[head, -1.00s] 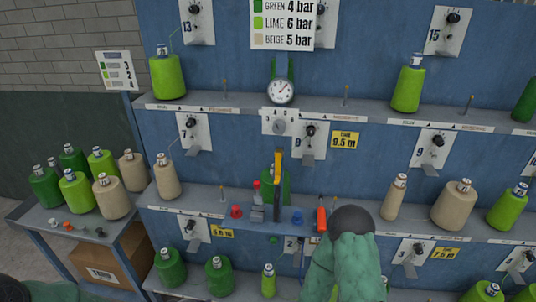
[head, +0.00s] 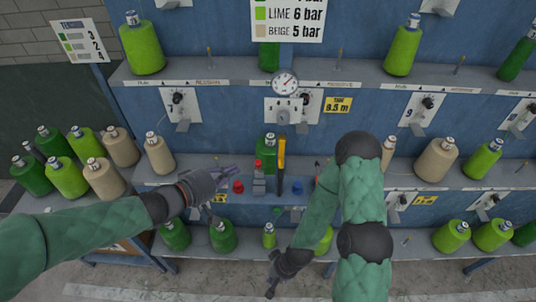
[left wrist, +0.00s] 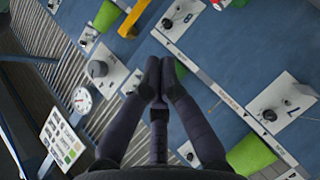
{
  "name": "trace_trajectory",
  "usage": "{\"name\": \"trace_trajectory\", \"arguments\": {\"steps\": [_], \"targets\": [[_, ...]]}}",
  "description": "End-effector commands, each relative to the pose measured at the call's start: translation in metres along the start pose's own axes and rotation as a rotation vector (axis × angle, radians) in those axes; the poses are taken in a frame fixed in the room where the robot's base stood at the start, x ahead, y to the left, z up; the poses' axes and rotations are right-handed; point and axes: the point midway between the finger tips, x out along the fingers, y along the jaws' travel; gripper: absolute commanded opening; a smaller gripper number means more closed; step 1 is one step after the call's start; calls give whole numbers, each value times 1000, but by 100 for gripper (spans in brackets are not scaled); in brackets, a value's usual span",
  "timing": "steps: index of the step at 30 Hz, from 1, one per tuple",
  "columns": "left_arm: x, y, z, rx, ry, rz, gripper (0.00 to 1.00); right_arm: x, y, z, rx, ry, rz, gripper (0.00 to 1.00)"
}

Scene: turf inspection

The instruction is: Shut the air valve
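A yellow lever (head: 282,153) stands upright on the middle shelf at the centre of the rack, likely the air valve's handle; its yellow end also shows at the top of the left wrist view (left wrist: 134,18). A round gauge (head: 285,83) sits above a panel with a grey knob (head: 283,116); the gauge also shows in the left wrist view (left wrist: 82,99). My left gripper (head: 236,170) is left of the lever, apart from it. Its fingertips are together in the left wrist view (left wrist: 159,67), with nothing between them. My right gripper (head: 272,290) hangs low, its opening unclear.
A red button (head: 238,187) and a blue button (head: 297,188) flank the lever's foot. A red-topped fitting (head: 259,178) stands just left of the lever. Yarn cones crowd the shelves and a side table at left. My right arm covers shelf right of the lever.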

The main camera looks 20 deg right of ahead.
Motion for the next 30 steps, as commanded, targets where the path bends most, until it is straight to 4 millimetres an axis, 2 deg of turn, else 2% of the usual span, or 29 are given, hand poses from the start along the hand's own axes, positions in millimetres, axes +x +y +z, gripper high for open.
{"name": "trace_trajectory", "arguments": {"steps": [9,14,30], "targets": [[1,0,0,0,-1,0,0,1,0,0,0,-1,0,0],[11,-1,1,1,-3,1,0,4,1,0,0,-1,0,0],[106,-2,2,1,-3,0,0,23,8,-1,0,0,0,0]]}}
